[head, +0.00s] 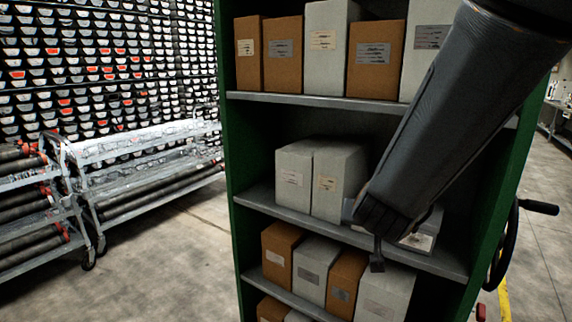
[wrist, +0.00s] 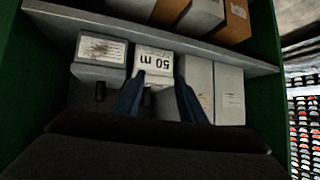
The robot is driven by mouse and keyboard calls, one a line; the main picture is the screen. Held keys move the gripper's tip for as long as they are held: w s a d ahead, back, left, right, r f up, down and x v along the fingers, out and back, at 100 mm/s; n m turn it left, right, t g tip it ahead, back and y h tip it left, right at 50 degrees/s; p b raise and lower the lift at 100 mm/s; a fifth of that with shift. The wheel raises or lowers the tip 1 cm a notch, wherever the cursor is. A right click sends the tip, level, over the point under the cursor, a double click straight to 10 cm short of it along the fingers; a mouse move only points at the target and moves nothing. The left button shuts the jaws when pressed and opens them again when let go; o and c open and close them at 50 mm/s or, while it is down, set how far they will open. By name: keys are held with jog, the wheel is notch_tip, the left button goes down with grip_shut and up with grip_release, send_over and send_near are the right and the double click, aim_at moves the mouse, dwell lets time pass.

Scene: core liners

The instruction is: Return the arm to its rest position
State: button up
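My arm reaches into the green shelf unit (head: 229,150) from the upper right in the head view. My gripper (head: 377,262) is at the middle shelf, with one finger clearly showing. In the wrist view, which looks upside down, the two fingers of my gripper (wrist: 158,85) stand apart with a gap between them. A pale box with a "50 m" label (wrist: 154,62) shows beyond that gap. I see no clear grip on it; how close the fingers are to it is hard to tell. In the head view my arm hides most of this box.
Two tall grey boxes (head: 338,180) stand left of my gripper on the middle shelf (head: 285,210). A box with a stained label (head: 418,241) is on the other side. More boxes fill the shelves above and below. A handwheel (head: 505,245) is at right; pipe racks (head: 140,180) stand left.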

jog(key=s+f+n+g+y, duration=0.1)
jog(key=s+f+g, duration=0.3)
jog(key=s, duration=0.4)
jog(key=s+f+n+g+y, duration=0.1)
jog(key=s+f+n+g, duration=0.2)
jog(key=s, duration=0.6)
notch_tip(320, 180, down, 2)
jog(key=shift+a+f+g+y, duration=0.15)
jog(key=shift+a+g+y, duration=0.2)
jog(key=shift+g, duration=0.65)
jog(key=shift+d, duration=0.1)
jog(key=shift+c, duration=0.3)
jog(key=shift+c, duration=0.4)
